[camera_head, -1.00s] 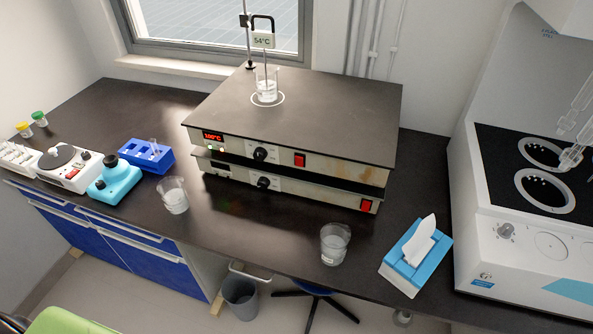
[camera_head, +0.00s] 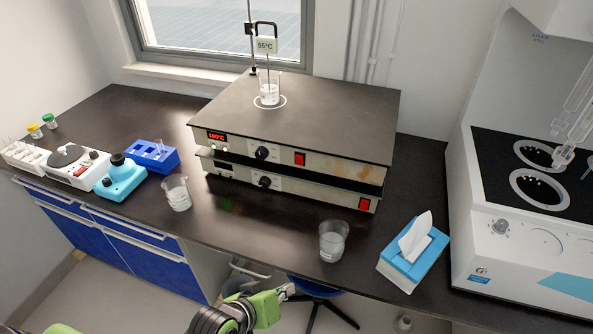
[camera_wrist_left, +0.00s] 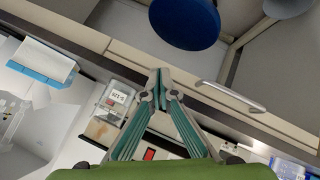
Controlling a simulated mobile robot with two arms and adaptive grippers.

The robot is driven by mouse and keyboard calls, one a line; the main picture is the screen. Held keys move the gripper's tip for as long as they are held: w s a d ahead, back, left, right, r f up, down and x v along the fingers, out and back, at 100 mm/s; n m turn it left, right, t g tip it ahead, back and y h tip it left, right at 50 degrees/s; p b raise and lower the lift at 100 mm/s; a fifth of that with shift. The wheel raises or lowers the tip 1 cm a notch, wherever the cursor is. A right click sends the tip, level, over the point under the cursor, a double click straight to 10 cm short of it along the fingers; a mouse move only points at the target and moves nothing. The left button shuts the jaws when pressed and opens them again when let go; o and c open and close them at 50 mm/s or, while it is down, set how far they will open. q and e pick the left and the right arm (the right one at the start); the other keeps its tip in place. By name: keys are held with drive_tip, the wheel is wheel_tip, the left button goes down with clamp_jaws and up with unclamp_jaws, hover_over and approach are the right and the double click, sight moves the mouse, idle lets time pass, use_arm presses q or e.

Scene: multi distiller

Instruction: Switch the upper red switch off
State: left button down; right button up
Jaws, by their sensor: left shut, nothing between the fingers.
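The upper red switch (camera_head: 300,159) is on the front panel of the upper hot plate (camera_head: 340,118), right of its black knob (camera_head: 262,153). A lower red switch (camera_head: 364,205) is on the lower plate's front, farther right. The upper unit's red display (camera_head: 216,136) is lit. My left gripper (camera_head: 288,290) is low in front of the bench edge, well apart from both switches. In the left wrist view its fingers (camera_wrist_left: 160,75) are shut and empty. A red switch (camera_wrist_left: 150,154) shows there behind the fingers; I cannot tell which one. My right gripper is not in view.
A glass beaker (camera_head: 333,241) stands near the bench's front edge, and another (camera_head: 176,192) stands left of the plates. A tissue box (camera_head: 413,255) is at right. A beaker (camera_head: 269,89) with a thermometer stands on the upper plate. Bench between the beakers is clear.

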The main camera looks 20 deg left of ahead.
sight(299, 159)
use_arm(q)
drive_tip(key=w+r+n+t, duration=0.1)
drive_tip(key=w+r, duration=0.1)
drive_tip(key=r, duration=0.1)
drive_tip(key=w+r+n+t, duration=0.2)
drive_tip(key=r, duration=0.1)
drive_tip(key=w+r+n+t+h, duration=0.1)
drive_tip(key=w+r, duration=0.1)
drive_tip(key=r, duration=0.1)
drive_tip(key=shift+w+d+n, duration=0.1)
drive_tip(key=shift+d+n, duration=0.25)
drive_tip(key=shift+n, duration=0.05)
drive_tip(key=w+a+r+n+t+y, duration=0.3)
drive_tip(key=w+a+r+n+t, duration=0.2)
drive_tip(key=n, duration=0.4)
drive_tip(key=shift+w+a+r+t+y, duration=0.25)
drive_tip(key=shift+a+r+t+y, duration=0.15)
drive_tip(key=shift+a+r+t, duration=0.3)
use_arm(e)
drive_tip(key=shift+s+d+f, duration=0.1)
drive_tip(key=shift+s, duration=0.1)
use_arm(q)
drive_tip(key=shift+w+a, duration=0.1)
